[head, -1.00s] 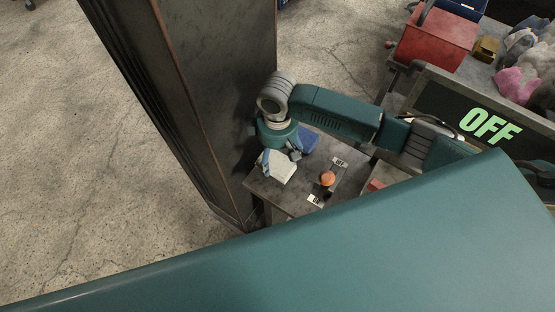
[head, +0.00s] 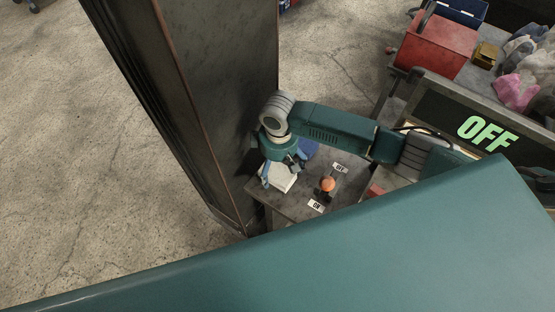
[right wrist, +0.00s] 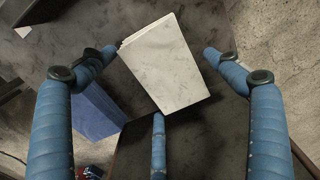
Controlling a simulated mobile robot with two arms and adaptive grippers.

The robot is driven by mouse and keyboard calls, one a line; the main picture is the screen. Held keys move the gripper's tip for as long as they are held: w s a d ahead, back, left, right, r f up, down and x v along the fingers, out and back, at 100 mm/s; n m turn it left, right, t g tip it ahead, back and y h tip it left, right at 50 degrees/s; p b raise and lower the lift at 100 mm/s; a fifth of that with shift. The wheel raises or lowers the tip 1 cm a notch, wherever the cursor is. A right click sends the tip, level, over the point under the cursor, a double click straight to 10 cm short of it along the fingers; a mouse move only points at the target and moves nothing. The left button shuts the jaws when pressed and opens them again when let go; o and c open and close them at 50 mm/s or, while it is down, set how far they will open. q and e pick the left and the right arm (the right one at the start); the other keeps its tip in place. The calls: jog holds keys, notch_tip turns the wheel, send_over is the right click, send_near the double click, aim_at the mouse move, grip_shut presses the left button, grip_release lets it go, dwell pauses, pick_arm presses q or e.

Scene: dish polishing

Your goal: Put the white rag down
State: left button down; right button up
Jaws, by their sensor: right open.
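The white rag (head: 284,180) is at the left end of the small grey table, under my right gripper (head: 283,165). In the right wrist view the rag (right wrist: 165,65) is a pale folded block above or on the dark tabletop. The blue fingers of my right gripper (right wrist: 160,78) are spread wide around it. The left fingertip is close to the rag's edge; I cannot tell whether it touches. The right finger stands apart from it. My left gripper is not in view.
A blue folded cloth (head: 309,149) lies behind the gripper, also in the right wrist view (right wrist: 98,110). An orange knob (head: 327,184) between ON and OFF labels stands to the right. A dark pillar (head: 215,100) rises close on the left. A lit OFF sign (head: 487,133) is at right.

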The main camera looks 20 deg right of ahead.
aim_at(275, 167)
jog(key=shift+f+b, duration=0.45)
jog(key=shift+b, duration=0.05)
jog(key=r, duration=0.2)
jog(key=r+b, duration=0.1)
jog(key=r, duration=0.1)
jog(key=a+r, duration=0.1)
jog(key=shift+w+r+b, duration=0.15)
jog(key=shift+r+b, duration=0.2)
jog(key=shift+r, duration=0.05)
notch_tip(275, 167, up, 4)
jog(key=shift+r, duration=0.25)
jog(key=shift+d+r, duration=0.1)
jog(key=shift+r, duration=0.45)
